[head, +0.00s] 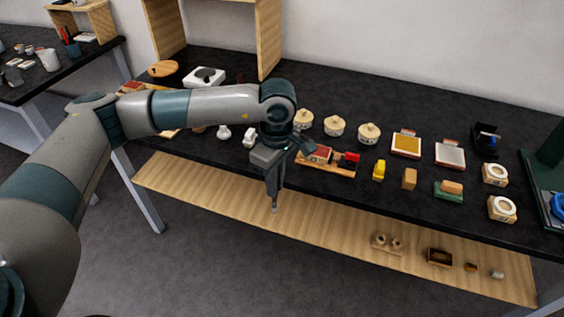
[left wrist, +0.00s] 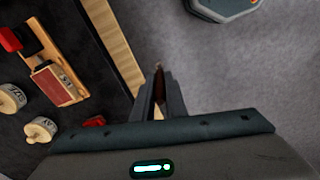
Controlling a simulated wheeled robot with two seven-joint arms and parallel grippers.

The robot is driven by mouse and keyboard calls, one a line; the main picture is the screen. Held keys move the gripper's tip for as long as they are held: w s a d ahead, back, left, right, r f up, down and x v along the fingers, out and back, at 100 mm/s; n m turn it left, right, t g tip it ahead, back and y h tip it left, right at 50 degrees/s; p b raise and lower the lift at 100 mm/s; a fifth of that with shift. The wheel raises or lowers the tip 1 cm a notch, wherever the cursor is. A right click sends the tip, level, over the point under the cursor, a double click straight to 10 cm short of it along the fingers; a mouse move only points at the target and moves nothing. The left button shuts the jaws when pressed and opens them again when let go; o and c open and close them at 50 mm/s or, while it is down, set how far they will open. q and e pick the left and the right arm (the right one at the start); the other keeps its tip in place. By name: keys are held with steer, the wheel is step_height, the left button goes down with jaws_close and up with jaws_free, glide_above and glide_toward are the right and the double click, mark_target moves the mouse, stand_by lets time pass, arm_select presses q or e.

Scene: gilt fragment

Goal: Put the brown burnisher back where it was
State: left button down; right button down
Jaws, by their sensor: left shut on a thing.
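My left gripper (head: 273,190) is shut on the brown burnisher and points down, in front of the black table's front edge. In the left wrist view the brown burnisher (left wrist: 158,82) shows as a thin dark-brown shape between the two fingers (left wrist: 160,95). In the head view only a small tip shows below the fingers; the rest is hidden by them. Where the burnisher was before cannot be told from these frames. My right gripper is in neither view.
Labelled round jars (head: 334,126) stand behind. A yellow piece (head: 379,170) and several blocks are farther right. A wooden lower shelf (head: 330,230) runs below the black table (head: 420,220).

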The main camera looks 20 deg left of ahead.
arm_select(q)
steer(key=s+a+f+m, duration=0.2)
steer(key=s+f+m, duration=0.8)
steer(key=s+m, duration=0.3)
steer(key=shift+s+m, duration=0.3)
steer(key=shift+m, duration=0.7)
steer(key=shift+d+f, duration=0.1)
